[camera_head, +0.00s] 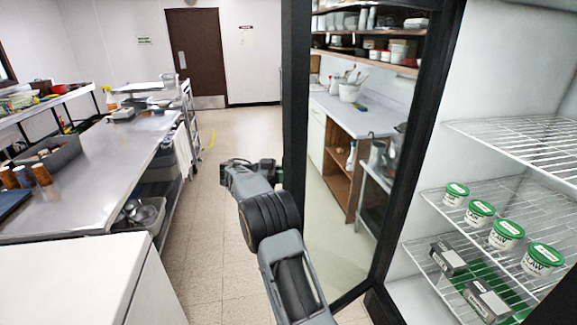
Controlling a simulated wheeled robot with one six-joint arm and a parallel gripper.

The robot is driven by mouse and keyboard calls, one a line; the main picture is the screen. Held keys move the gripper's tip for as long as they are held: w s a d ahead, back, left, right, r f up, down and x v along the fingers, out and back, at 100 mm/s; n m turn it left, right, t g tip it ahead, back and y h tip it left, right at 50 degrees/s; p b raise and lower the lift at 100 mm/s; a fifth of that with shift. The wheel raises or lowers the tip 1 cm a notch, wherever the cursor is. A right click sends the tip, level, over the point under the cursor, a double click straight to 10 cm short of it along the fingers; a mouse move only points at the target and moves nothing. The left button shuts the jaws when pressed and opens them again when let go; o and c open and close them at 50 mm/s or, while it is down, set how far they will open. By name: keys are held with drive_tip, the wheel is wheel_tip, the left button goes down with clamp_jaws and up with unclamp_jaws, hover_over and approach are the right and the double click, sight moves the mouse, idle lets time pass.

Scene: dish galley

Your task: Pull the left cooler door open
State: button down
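The cooler door is a tall glass pane in a black frame (296,90). It stands swung open, with the cooler's inside in view to its right. My gripper (262,168) is at the left of the door's left upright, at about mid-height in the picture. My arm reaches up to it from the bottom and hides the lower part of that upright. The fingertips are small and dark against the frame, so I cannot tell whether they are open, shut or touching the door. No handle shows clearly.
Inside the cooler, wire shelves (480,128) hold several green-lidded tubs (507,233) and dark boxes (447,258). A steel counter (100,165) and a white-topped unit (70,275) stand at left. The tiled floor (215,215) between counter and door is clear.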

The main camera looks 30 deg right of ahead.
drive_tip(key=shift+w+a+r, duration=0.1)
drive_tip(key=shift+w, duration=0.15)
drive_tip(key=c, duration=1.4)
unclamp_jaws()
drive_tip(key=shift+a, duration=0.15)
drive_tip(key=shift+o, duration=0.6)
drive_tip(key=shift+w+a, duration=0.1)
drive_tip(key=shift+a, duration=0.2)
drive_tip(key=shift+o, duration=1.1)
drive_tip(key=shift+d, duration=0.35)
